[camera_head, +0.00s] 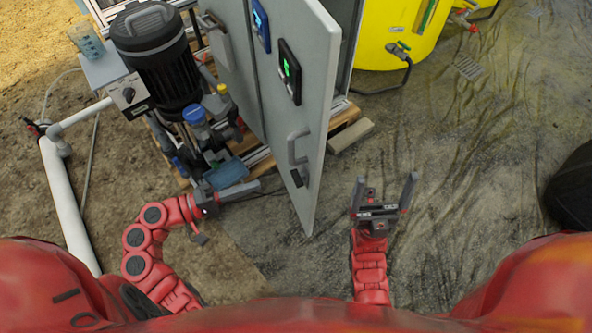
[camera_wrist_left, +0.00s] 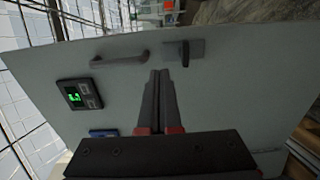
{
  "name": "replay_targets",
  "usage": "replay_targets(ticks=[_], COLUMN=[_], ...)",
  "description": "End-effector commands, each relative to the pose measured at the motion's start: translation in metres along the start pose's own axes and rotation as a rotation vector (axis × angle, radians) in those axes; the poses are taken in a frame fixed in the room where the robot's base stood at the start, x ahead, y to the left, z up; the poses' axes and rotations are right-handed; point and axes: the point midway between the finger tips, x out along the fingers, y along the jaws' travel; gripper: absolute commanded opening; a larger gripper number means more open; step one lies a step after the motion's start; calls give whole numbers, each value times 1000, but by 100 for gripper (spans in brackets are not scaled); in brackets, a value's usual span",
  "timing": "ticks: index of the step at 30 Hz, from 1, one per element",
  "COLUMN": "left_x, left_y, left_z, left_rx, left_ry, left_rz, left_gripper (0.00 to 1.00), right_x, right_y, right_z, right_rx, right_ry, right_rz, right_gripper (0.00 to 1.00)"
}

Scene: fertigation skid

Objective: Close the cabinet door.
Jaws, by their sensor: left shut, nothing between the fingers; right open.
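The grey cabinet door (camera_head: 317,130) stands open in the head view, swung out toward me. Its outer face looks left and carries a grey handle (camera_head: 298,146) and a green-lit display (camera_head: 290,70). My left gripper (camera_head: 258,186) is shut and empty, to the left of the door, its fingers pointing at the outer face. In the left wrist view, the door face (camera_wrist_left: 235,85) fills most of the picture, with the handle (camera_wrist_left: 120,60) and a dark latch (camera_wrist_left: 190,52) beyond the shut fingertips. Contact cannot be told. My right gripper (camera_head: 386,180) is open and empty, right of the door.
A black motor pump (camera_head: 160,65) with blue-capped fittings stands left of the cabinet. A white pipe (camera_head: 65,205) runs along the left. A yellow tank (camera_head: 400,30) stands at the back right, and a grey block (camera_head: 350,136) lies near the cabinet base. The floor at right is mostly clear.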

Motion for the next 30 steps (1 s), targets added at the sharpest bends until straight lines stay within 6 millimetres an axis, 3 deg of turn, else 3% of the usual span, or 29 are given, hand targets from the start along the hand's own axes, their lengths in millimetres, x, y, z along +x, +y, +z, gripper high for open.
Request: replay_targets(ticks=[9,15,21,30], left_x=[70,103,118,120], left_y=[-1,-1,-1,0], left_z=[1,0,-1,-1], left_rx=[0,0,-1,-2], left_ry=[-5,-3,3,4], left_rz=[1,0,0,0], left_gripper=[0,0,0,0], right_x=[-8,-11,-12,-12], right_y=[0,-1,-1,-1], right_z=[1,2,2,2], right_rx=[0,0,0,0], right_ry=[0,0,0,0], right_rz=[0,0,0,0], right_gripper=[98,98,98,98])
